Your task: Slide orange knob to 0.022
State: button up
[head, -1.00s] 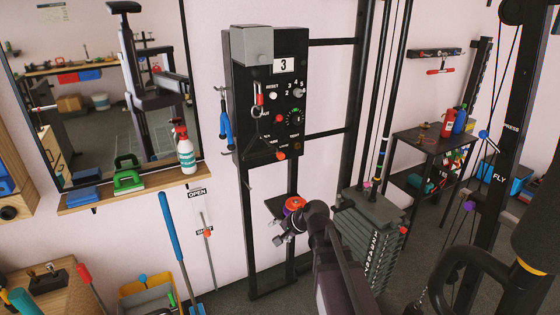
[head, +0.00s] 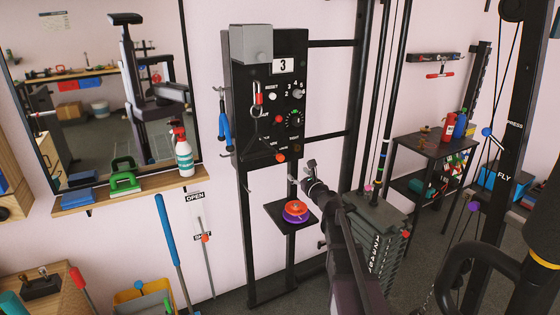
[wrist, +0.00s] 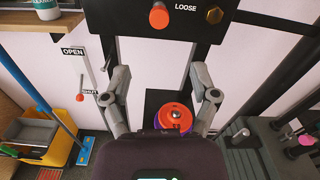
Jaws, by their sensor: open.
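An orange knob (head: 281,158) sits at the lower edge of the black panel (head: 240,110). The wrist view shows this knob (wrist: 158,16) at the top middle, left of the word LOOSE. Another orange-red knob (head: 205,238) is on the OPEN/SHUT wall slider, near SHUT; it also shows at left in the wrist view (wrist: 80,98). My gripper (head: 308,175) is below and right of the panel knob in the head view. In the wrist view my gripper (wrist: 160,75) has its fingers wide apart with nothing between them, apart from both knobs.
Orange and purple discs (head: 296,211) lie on a small black shelf (head: 277,212) below the panel. A dark weight stack (head: 375,235) and black uprights stand to the right. A brass knob (wrist: 214,15) is right of LOOSE. A ledge (head: 150,190) holds a spray bottle.

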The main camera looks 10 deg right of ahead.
aim_at(281, 159)
jog(key=shift+w, duration=0.1)
dwell(0.3)
jog(key=x, duration=1.3)
jog(key=shift+w+a, duration=0.2)
jog(key=shift+w, duration=0.05)
